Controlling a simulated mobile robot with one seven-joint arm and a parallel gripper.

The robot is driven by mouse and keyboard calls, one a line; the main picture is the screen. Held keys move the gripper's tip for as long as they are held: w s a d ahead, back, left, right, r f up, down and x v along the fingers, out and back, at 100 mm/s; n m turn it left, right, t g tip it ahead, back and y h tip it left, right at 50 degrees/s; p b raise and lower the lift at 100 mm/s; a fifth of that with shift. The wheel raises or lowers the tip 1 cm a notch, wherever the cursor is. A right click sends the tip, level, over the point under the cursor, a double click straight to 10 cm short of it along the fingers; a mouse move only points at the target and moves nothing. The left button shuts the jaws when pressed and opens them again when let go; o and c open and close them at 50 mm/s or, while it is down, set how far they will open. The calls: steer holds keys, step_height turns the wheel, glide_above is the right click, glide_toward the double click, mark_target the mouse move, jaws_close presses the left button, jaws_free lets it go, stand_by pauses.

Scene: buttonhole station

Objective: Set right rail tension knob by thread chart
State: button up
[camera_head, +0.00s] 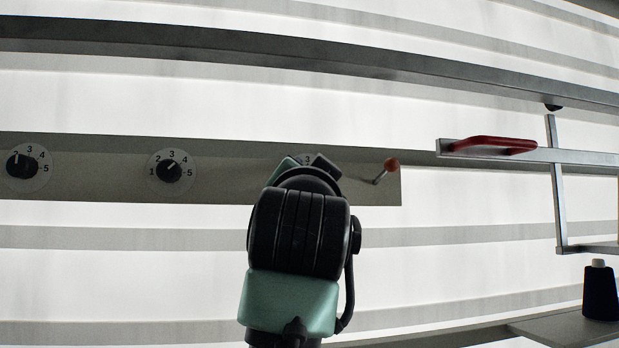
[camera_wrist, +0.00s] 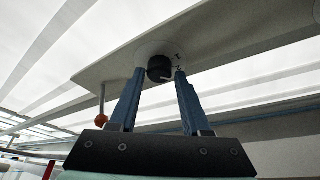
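The right-hand knob (camera_wrist: 160,68) is black on a pale round dial plate and shows in the wrist view between my fingertips. A light pointer mark shows on it, but the number it points to is not readable. My gripper (camera_wrist: 160,74) is open, with one finger on each side of the knob; I cannot tell whether either finger touches it. In the head view my gripper (camera_head: 307,165) and wrist hide this knob, and only a "3" of its dial shows. The rail panel (camera_head: 230,172) carries two more dial knobs, left (camera_head: 21,166) and middle (camera_head: 168,171). I see no thread chart.
A red-tipped lever (camera_head: 391,165) stands out from the panel's right end, close beside my gripper. Further right are a red handle (camera_head: 494,144) on a metal frame and a dark thread cone (camera_head: 600,292) on a shelf. A long grey beam (camera_head: 300,58) runs above the panel.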

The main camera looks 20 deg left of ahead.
steer(key=shift+o, duration=1.3)
steer(key=shift+f, duration=0.1)
steer(key=b+v, duration=0.8)
steer(key=v, duration=0.5)
